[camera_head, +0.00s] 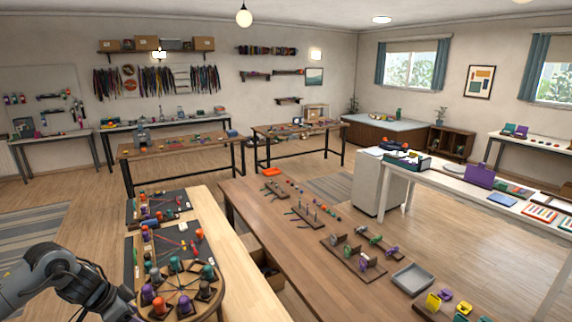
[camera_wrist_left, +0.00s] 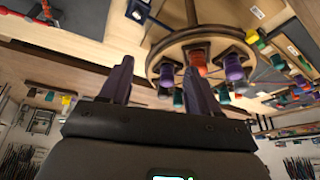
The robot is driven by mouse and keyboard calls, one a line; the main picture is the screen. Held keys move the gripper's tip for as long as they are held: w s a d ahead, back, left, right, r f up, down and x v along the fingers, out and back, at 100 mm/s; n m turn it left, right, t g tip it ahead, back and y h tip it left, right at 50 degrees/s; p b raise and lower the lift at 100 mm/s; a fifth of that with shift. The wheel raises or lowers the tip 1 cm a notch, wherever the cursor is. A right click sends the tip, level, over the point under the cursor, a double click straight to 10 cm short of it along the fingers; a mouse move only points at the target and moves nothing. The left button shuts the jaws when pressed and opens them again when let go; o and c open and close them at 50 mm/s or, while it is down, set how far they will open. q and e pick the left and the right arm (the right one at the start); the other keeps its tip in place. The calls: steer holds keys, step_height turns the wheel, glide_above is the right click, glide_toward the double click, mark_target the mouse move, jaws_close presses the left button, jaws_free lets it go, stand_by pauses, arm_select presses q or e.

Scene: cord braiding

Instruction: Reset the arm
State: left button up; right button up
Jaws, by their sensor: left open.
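A round wooden braiding stand (camera_head: 183,281) stands on the near end of the left table. Several purple, teal, orange and dark bobbins sit around its rim. The stand shows upside down in the left wrist view (camera_wrist_left: 168,46), with purple, orange and teal bobbins along its edge. My left arm comes in at the lower left of the head view, and its end is left of the stand. My left gripper (camera_wrist_left: 158,82) is open, with nothing between its two fingers. In the wrist view the stand lies beyond the fingers. My right gripper is not in view.
Dark mats (camera_head: 131,247) with cords and bobbins lie behind the stand. A long brown table (camera_head: 285,236) to the right holds wooden racks, small colored pieces and a grey tray (camera_head: 412,278). The light wood strip (camera_head: 240,270) right of the stand is bare.

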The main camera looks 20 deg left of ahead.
arm_select(q)
steer(key=w+d+f+m+t, duration=0.1)
steer(key=w+d+f+m, duration=0.1)
steer(key=d+f, duration=0.45)
steer(key=w+d+f+m+t, duration=0.1)
steer(key=w+d+f+m, duration=0.2)
steer(key=d, duration=0.7)
steer(key=s+d+f+n+t, duration=0.15)
steer(key=s+d, duration=0.25)
steer(key=d, duration=0.5)
steer(key=s+d+f, duration=0.3)
steer(key=d, duration=0.6)
steer(key=s+n+g+y, duration=0.1)
steer(key=s+n+g, duration=0.4)
steer(key=s, duration=1.2)
step_height(320, 180, up, 21)
steer(key=p, duration=2)
steer(key=shift+d+r+t+p, duration=0.15)
steer(key=shift+t+p, duration=0.2)
steer(key=shift+p, duration=0.05)
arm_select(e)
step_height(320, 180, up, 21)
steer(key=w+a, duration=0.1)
arm_select(q)
steer(key=shift+w, duration=0.1)
steer(key=shift+n, duration=0.25)
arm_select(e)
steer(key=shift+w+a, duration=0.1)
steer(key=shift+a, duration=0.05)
